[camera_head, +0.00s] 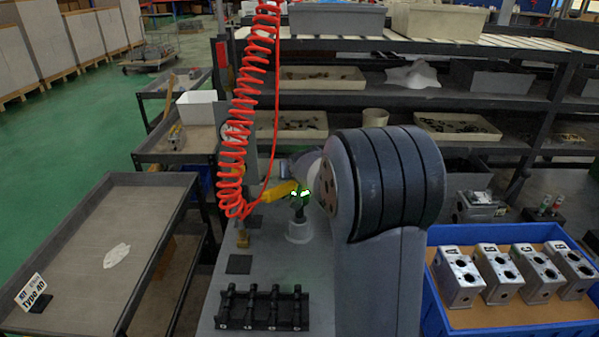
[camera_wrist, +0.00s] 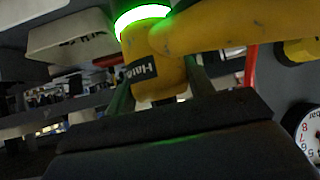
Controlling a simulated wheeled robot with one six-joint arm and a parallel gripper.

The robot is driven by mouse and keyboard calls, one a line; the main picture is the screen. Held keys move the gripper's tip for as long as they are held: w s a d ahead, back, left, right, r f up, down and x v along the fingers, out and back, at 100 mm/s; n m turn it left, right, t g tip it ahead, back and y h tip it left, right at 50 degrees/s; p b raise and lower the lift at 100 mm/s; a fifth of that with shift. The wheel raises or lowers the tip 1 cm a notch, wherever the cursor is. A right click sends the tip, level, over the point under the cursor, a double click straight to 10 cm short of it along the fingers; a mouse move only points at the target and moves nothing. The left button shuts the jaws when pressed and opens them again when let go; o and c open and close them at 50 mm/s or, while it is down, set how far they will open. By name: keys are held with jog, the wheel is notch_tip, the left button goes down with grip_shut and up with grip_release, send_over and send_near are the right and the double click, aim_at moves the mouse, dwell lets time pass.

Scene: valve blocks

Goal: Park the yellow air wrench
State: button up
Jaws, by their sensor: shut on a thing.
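The yellow air wrench (camera_head: 280,191) is above the grey bench in the head view, its handle roughly level, with a green-lit ring and a dark nose pointing down. The nose is over a pale round holder (camera_head: 298,232); I cannot tell whether they touch. In the wrist view the yellow wrench body (camera_wrist: 158,78), with a dark label, is between the fingers of my gripper (camera_wrist: 160,92). My gripper is shut on it. In the head view my arm hides most of the gripper.
A red coiled hose (camera_head: 243,120) hangs left of the wrench. A black rack (camera_head: 262,308) lies on the bench front. A blue crate (camera_head: 471,325) with metal valve blocks (camera_head: 498,272) is at right. A tray table (camera_head: 75,285) is at left. A gauge (camera_wrist: 309,137) shows in the wrist view.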

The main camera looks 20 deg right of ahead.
jog(key=shift+f+b, duration=3.3)
jog(key=shift+b, duration=0.35)
dwell(0.5)
jog(key=o, duration=1.2)
jog(key=shift+o, duration=1.4)
jog(key=shift+f, duration=0.1)
jog(key=shift+s+f, duration=0.1)
jog(key=shift+f, duration=0.15)
jog(key=v, duration=1.1)
jog(key=shift+r, duration=0.1)
jog(key=x, duration=1.1)
jog(key=shift+r, duration=0.15)
